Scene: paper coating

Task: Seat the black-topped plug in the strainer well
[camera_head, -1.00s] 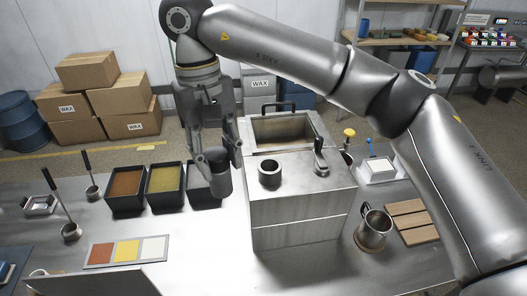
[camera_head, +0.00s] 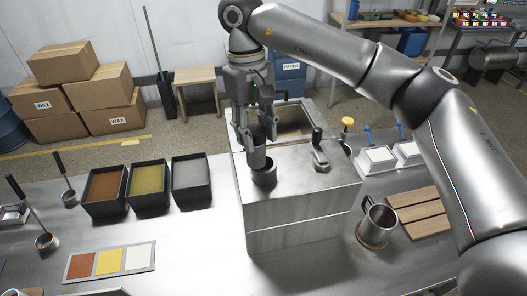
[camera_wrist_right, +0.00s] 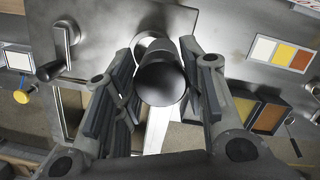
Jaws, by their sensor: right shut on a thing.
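The black-topped plug (camera_head: 257,140) is held upright by my right gripper (camera_head: 259,132), which is shut on it. The strainer well (camera_head: 264,175) is a short round metal collar on top of the steel tank (camera_head: 300,212). The plug is directly above the well or at its rim; I cannot tell whether they touch. In the right wrist view the dark plug top (camera_wrist_right: 161,80) lies between the two fingers, and a pale metal rim behind it is partly hidden. My left gripper is not in view.
A lever handle (camera_head: 320,150) stands on the tank lid right of the well, with an open basin (camera_head: 293,122) behind. Black trays (camera_head: 191,182) stand to the left. A metal mug (camera_head: 376,226) and wooden slats (camera_head: 419,212) are to the right.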

